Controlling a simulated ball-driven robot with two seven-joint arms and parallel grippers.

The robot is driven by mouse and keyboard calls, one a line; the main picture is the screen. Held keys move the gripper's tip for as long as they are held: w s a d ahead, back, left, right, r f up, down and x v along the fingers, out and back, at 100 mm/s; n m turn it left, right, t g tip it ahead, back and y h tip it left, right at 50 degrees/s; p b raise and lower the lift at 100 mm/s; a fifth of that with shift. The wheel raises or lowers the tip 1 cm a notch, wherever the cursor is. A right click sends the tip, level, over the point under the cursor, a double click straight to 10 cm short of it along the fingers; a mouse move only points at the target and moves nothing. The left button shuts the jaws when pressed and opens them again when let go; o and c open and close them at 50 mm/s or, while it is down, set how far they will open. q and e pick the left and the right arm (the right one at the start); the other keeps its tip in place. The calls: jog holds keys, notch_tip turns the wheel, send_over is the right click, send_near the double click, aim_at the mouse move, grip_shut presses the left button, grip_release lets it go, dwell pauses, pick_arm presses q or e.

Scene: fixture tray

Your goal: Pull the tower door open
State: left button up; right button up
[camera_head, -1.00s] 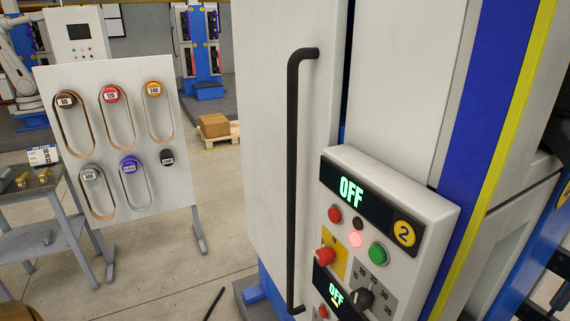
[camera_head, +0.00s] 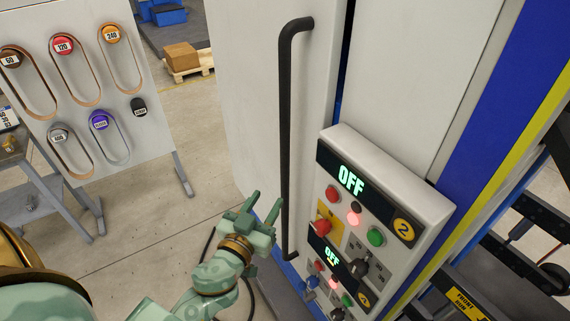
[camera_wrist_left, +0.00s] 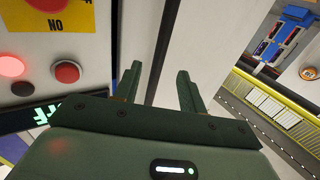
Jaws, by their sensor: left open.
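The tower door (camera_head: 245,120) is a pale grey panel, closed or nearly so, with a dark seam along its right edge. Its long black vertical bar handle (camera_head: 287,130) stands out from the panel. My left gripper (camera_head: 264,205) is open and empty, just left of the handle's lower part, with its fingers pointing up; I cannot tell whether it touches the bar. My right gripper is not in view.
A control box (camera_head: 385,185) with OFF displays, buttons and knobs juts out right of the handle. A belt display board (camera_head: 100,90) and a grey cart (camera_head: 40,190) stand at left. A box on a pallet (camera_head: 183,58) is farther back. Open floor lies between board and door.

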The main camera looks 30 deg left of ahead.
aim_at(284, 171)
pick_arm(q)
jog(key=w, duration=0.3)
jog(key=w+p, duration=0.1)
jog(key=w, duration=0.3)
jog(key=w+p, duration=0.1)
jog(key=w, duration=0.3)
jog(key=shift+w+a, duration=0.2)
jog(key=shift+a, duration=0.2)
jog(key=shift+w+a+f, duration=0.15)
jog(key=shift+w, duration=0.4)
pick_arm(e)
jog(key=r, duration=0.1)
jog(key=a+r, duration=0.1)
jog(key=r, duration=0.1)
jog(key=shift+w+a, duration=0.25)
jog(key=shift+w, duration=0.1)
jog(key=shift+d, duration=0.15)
pick_arm(q)
jog(key=shift+s, duration=0.15)
grip_shut()
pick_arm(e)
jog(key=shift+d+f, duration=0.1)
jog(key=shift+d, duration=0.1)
